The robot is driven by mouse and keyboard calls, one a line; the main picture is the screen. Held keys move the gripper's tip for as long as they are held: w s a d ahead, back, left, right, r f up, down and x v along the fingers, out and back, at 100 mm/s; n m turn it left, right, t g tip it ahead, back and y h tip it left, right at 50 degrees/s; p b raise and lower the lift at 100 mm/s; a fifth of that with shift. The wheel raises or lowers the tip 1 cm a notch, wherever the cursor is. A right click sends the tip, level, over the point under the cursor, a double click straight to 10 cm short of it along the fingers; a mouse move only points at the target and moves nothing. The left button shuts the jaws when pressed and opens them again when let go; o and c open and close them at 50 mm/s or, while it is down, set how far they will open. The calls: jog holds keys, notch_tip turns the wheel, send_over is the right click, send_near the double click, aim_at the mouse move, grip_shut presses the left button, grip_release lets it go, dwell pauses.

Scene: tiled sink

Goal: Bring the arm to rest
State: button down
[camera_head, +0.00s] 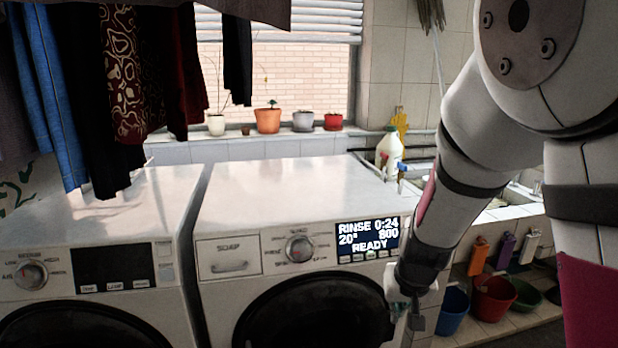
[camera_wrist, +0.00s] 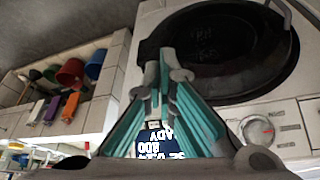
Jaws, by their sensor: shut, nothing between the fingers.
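My gripper (camera_head: 413,312) hangs at the end of my arm on the right side of the head view. It is low in front of the right edge of the right-hand washing machine (camera_head: 285,185), below its lit display (camera_head: 367,241). In the wrist view, my gripper (camera_wrist: 163,78) shows its teal-sided fingers with their tips together and nothing between them. The wrist view is upside down; the display (camera_wrist: 155,143) shows behind the fingers and the dark round door (camera_wrist: 215,45) lies beyond. I cannot tell the exact gap between gripper and machine.
A second washing machine (camera_head: 110,220) stands at left under hanging clothes (camera_head: 125,70). A white bottle (camera_head: 389,152) stands behind the right machine, near the tiled sink. A blue bucket (camera_head: 453,312) and red bucket (camera_head: 492,297) sit right of my gripper. Flowerpots line the windowsill.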

jog(key=s+a+r+y+p, duration=0.2)
jog(key=s+r+y, duration=0.1)
jog(key=s+r, duration=1.2)
jog(key=s+d+r+h, duration=0.1)
jog(key=s+r, duration=0.1)
jog(key=s, duration=0.4)
jog(key=s+d+r+n+h+p, duration=0.1)
jog(key=s+d+r, duration=0.1)
jog(key=s, duration=0.5)
jog(key=shift+r, duration=0.75)
